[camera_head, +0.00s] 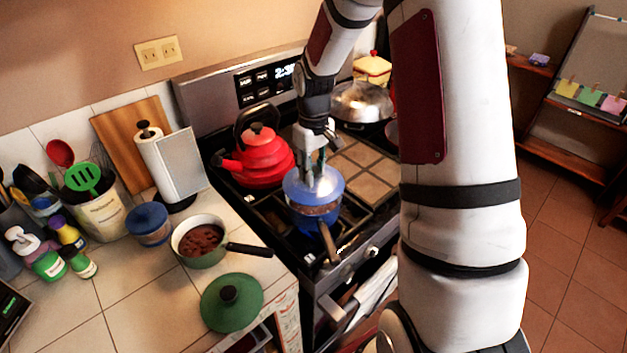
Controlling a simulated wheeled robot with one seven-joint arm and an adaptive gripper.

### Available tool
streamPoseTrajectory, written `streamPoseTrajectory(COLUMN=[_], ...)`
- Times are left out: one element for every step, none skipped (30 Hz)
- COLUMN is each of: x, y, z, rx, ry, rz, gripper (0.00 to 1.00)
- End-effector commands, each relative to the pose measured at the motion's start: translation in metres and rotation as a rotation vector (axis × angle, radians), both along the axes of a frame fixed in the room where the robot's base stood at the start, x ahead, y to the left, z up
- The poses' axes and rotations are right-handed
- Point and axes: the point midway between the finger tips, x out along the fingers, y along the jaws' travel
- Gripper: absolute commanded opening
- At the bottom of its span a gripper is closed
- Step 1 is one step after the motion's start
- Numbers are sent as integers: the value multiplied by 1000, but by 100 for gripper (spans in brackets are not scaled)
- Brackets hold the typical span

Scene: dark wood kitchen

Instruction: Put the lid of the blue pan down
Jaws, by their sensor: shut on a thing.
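The blue pan (313,215) stands on the front left part of the stove, with its handle pointing toward the front edge. Its blue lid (298,190) is on or just over the pan's top; I cannot tell whether a small gap remains. My gripper (317,173) is above the lid, pointing down, and is shut on it near the middle. The lid's knob is hidden by the fingers.
A red kettle (262,160) stands close behind and left of the pan. A metal-lidded pan (362,102) is at the back right. Left of the stove are an open pot (202,240) and a green lid (232,303). The stove's right burners look covered by tiles (366,157).

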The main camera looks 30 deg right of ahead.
Motion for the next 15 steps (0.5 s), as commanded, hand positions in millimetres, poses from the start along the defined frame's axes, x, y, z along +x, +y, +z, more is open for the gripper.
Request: streamPoseTrajectory(x=[1, 1, 1, 0, 0, -1, -1, -1, -1, -1, 0, 0, 1, 1, 1], y=[0, 0, 0, 0, 0, 0, 0, 0, 0, 0, 0, 0, 0, 0, 0], z=[-1, -2, -5, -7, -11, -16, -20, -24, -29, -31, -34, -35, -35, -35, -35], rx=[0, 1, 1, 1, 1, 1, 1, 0, 1, 0, 1, 0, 0, -1, -1], ry=[1, 1, 2, 2, 2, 4, 4, 3, 3, 3, 2, 1, 0, -1, -1], rz=[1, 1, 1, 2, 2, 3, 3, 2, 1, 1, 1, 0, 0, 0, 0], gripper=[0, 0, 0, 0, 0, 0, 0, 0, 0, 0, 0, 0, 0, 0, 0])
